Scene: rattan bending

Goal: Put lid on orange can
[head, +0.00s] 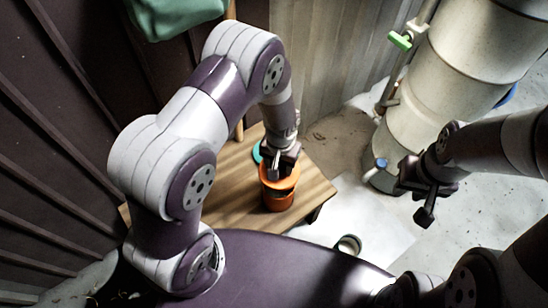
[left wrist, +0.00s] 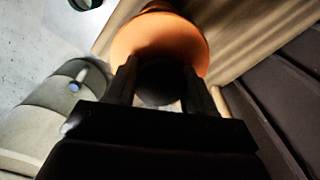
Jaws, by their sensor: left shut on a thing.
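An orange can (head: 279,203) stands on the wooden table near its right front edge. An orange round lid (head: 284,183) is over the can's top, with a dark band between the two. I cannot tell whether they touch. My left gripper (head: 277,172) is above the lid, shut on its dark knob. In the left wrist view the lid (left wrist: 160,42) shows as an orange disc, with the dark knob (left wrist: 158,82) between my fingers; the lid hides most of the can. My right gripper (head: 416,200) is open and empty, off to the right, away from the table.
The wooden table (head: 232,192) is bare left of the can. A teal round thing (head: 257,153) lies behind the can, partly hidden. A large pale cylinder (head: 440,85) stands at the right. A small round container (head: 348,244) is below the table's right side.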

